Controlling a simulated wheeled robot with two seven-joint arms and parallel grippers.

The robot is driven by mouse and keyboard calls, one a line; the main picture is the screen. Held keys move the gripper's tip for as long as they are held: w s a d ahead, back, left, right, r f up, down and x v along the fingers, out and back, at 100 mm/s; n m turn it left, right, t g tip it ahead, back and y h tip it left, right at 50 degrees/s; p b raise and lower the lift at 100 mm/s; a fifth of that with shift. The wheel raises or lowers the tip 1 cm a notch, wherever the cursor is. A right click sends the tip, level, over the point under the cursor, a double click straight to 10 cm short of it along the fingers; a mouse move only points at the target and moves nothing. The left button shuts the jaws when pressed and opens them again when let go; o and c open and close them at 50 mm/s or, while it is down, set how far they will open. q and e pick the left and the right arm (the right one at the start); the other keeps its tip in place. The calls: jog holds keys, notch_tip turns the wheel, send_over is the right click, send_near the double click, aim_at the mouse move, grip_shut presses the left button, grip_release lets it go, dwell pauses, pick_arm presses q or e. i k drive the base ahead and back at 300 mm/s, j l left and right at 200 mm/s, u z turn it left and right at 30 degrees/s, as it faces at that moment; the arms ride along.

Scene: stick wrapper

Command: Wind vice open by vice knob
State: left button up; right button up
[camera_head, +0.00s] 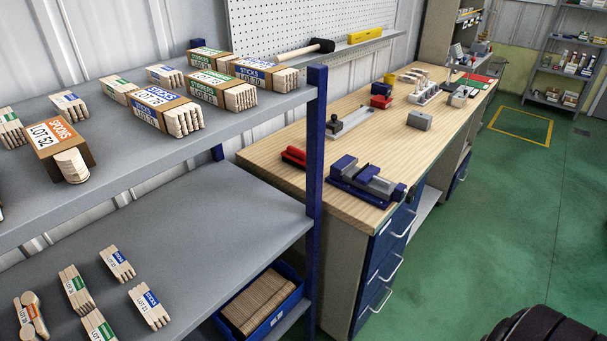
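The vice (362,181), blue with grey metal parts, sits on the near end of the wooden workbench (290,143). Its dark vice knob (399,192) is at the right end of the vice, close to the bench's front edge above the blue drawers. The view is too small to tell how far apart the jaws are. Neither of my grippers is in view, and nothing is seen touching the vice or the knob.
A grey shelf unit (235,190) with a blue post (316,150) stands left of the vice, carrying stick bundles. A red tool (293,157) and a grey block (419,121) lie near the vice. Green floor (480,220) is open right of the bench.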

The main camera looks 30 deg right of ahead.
aim_at(411, 195)
jog(key=l+u, duration=0.15)
jog(key=u, duration=2.4)
jog(key=k+l+u, duration=0.1)
jog(key=k+l, duration=0.25)
jog(key=k+l+u, duration=0.1)
jog(key=k+l, duration=0.2)
jog(key=k, duration=0.2)
jog(key=k+l+u, duration=0.1)
jog(key=k+l, duration=0.15)
jog(key=k, duration=0.2)
jog(key=k+l+u, duration=0.15)
jog(key=k, duration=0.3)
jog(key=k+l, duration=0.25)
jog(key=k, duration=0.25)
jog(key=k+l, duration=0.25)
jog(key=k, duration=0.25)
jog(key=k+l, duration=0.25)
jog(key=k, duration=0.2)
jog(key=k+l, duration=0.25)
jog(key=k, duration=0.25)
jog(key=k+l, duration=0.2)
jog(key=k, duration=0.3)
jog(key=i+l, duration=0.3)
jog(key=i, duration=0.05)
